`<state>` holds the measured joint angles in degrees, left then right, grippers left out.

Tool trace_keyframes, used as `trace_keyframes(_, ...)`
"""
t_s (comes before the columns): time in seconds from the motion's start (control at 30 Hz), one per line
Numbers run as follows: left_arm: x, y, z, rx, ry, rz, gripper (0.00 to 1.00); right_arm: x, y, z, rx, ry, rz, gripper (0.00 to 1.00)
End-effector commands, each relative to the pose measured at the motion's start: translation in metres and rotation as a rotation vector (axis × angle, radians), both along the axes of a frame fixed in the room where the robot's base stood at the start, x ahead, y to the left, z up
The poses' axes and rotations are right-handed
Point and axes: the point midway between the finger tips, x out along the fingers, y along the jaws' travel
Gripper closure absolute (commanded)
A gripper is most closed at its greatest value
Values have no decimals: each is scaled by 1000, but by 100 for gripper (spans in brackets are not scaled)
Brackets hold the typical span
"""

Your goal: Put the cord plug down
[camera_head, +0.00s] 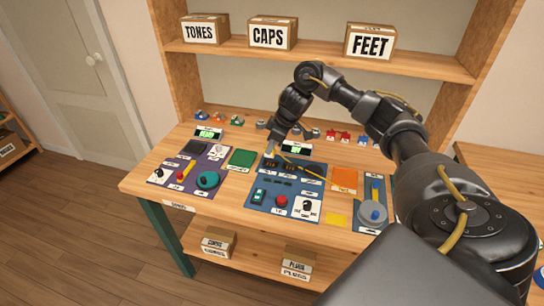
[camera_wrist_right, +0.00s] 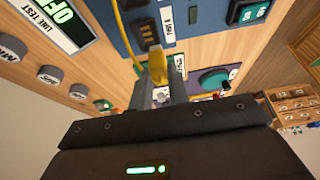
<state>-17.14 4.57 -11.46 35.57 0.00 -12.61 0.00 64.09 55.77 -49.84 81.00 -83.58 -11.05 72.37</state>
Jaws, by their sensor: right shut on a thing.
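My right gripper (camera_head: 270,150) is shut on the yellow cord plug, which stands out between the fingers in the right wrist view (camera_wrist_right: 157,65). In the head view the gripper is at the upper left corner of the middle blue mat (camera_head: 285,211). A yellow cord (camera_head: 316,178) runs from near the fingertips to the right across this mat. In the wrist view the cord (camera_wrist_right: 119,28) leads from the plug toward the top edge. I cannot tell whether the plug touches the mat or table. My left gripper is not in view.
A green-lit display (camera_head: 293,148) stands just right of the gripper. A green pad (camera_head: 241,158) lies between the blue mat and a purple mat (camera_head: 183,158). An orange pad (camera_head: 344,179) lies to the right. A shelf with labelled boxes (camera_head: 272,37) stands behind the bench.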

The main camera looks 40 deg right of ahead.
Motion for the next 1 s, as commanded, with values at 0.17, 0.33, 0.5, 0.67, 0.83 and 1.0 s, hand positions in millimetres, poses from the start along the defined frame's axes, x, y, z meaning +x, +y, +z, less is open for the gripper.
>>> trace_keyframes(0.17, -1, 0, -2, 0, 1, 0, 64, 6, -6, -9, 0, -1, 1, 100)
trace_keyframes(0.33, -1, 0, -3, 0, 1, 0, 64, 8, -9, -14, 2, 0, -1, 100)
trace_keyframes(0.5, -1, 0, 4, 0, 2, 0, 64, 8, -11, -36, 0, 4, 1, 100)
trace_keyframes(0.67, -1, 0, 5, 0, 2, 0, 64, 10, -11, -46, 0, -1, 0, 100)
trace_keyframes(0.83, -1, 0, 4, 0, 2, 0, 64, 10, -11, -46, -1, -2, 1, 100)
trace_keyframes(1.0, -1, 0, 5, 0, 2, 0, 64, 9, -11, -50, 0, -1, 1, 100)
